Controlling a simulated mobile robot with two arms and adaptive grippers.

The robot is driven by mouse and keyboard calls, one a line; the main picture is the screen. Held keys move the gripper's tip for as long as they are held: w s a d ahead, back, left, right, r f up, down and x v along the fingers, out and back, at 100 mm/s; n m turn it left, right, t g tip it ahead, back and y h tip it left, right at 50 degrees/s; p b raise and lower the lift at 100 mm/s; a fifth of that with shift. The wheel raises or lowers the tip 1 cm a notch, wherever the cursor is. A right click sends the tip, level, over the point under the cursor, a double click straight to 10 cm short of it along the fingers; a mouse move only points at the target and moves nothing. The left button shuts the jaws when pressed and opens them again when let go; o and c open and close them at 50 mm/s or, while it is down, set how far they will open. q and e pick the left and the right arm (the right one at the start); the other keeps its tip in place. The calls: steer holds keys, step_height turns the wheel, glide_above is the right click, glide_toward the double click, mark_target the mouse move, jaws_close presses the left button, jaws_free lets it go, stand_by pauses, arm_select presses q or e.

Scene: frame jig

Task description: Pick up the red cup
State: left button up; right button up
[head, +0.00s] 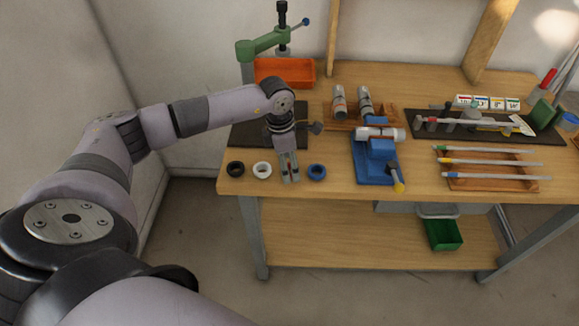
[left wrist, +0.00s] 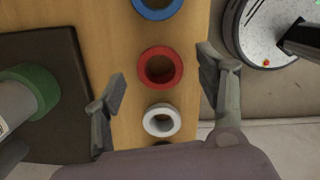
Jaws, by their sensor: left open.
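The red cup (left wrist: 160,68) shows in the left wrist view as a red ring seen from above, standing on the wooden bench near its edge. In the head view it is almost fully hidden by my left gripper (head: 290,173). That gripper points down over the row of cups, open, with its fingers apart on either side of the red cup and nothing held. A blue cup (head: 317,171) is to the right, a white cup (head: 262,169) and a black cup (head: 236,169) to the left. My right gripper is not in view.
A green press (head: 256,46) stands on a dark mat behind the row, near an orange bin (head: 286,72). A blue fixture (head: 378,158) holds a grey cylinder right of the blue cup. A wooden rack (head: 490,184) with several rods lies farther right.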

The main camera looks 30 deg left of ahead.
arm_select(q)
steer(key=shift+f, duration=0.75)
steer(key=shift+c, duration=0.4)
steer(key=c, duration=1.1)
